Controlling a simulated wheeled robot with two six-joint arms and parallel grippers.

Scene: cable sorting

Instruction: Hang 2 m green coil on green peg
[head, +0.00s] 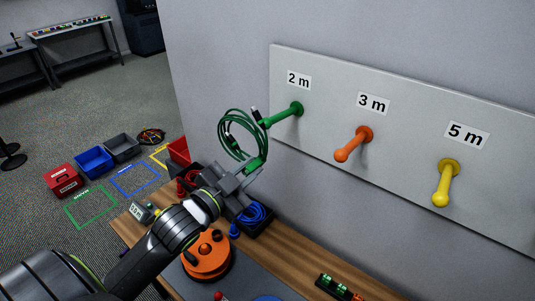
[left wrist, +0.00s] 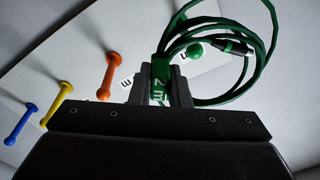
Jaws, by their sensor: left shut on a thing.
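The green coil (head: 222,135) is a looped cable with dark connectors. My left gripper (head: 245,170) is shut on its green tag, which reads 2 m in the left wrist view (left wrist: 160,85). The coil stands above the gripper, just left of the green peg (head: 285,115) under the 2 m label. The peg's tip lies close to the coil's right side. In the left wrist view the green peg's round end (left wrist: 194,50) appears within the loops; I cannot tell whether it passes through them. My right gripper is not in view.
The white board (head: 400,135) also bears an orange peg (head: 352,145) and a yellow peg (head: 445,183). Below, the wooden bench (head: 290,262) holds an orange reel (head: 207,262), blue cable (head: 254,215) in a dark tray and red cable (head: 187,181). Bins stand on the floor at left.

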